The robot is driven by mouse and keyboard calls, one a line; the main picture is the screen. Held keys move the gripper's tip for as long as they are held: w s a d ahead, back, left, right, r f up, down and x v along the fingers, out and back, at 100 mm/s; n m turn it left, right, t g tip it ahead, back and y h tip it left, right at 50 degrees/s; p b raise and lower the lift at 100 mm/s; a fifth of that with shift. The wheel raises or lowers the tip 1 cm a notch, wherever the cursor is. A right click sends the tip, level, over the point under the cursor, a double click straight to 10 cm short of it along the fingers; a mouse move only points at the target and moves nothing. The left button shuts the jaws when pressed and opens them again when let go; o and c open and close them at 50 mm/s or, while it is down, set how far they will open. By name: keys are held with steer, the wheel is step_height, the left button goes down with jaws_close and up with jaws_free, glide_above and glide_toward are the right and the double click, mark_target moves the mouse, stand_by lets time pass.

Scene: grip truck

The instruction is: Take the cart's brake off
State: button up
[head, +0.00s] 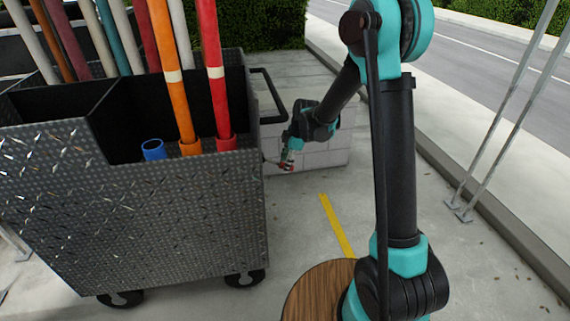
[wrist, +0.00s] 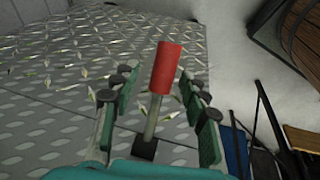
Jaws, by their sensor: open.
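The cart (head: 150,215) is a grey diamond-plate box on black casters, at the left of the head view. Its plate (wrist: 60,110) fills much of the wrist view. A brake lever with a red grip (wrist: 166,70) on a thin metal rod stands out from a dark block on the plate. My gripper (head: 288,160) is by the cart's far right side in the head view. In the wrist view my gripper (wrist: 157,84) is open, with the lever between its two fingers and a gap visible on each side. The lever is hard to make out in the head view.
Coloured poles, such as an orange one (head: 178,90), stand in the cart. A black handle (head: 275,95) juts from its right side. A pale block wall (head: 318,158) stands behind my gripper. Pavement with a yellow stripe (head: 337,225) is clear right of the cart.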

steer(key=v, duration=1.1)
steer(key=shift+r, duration=0.15)
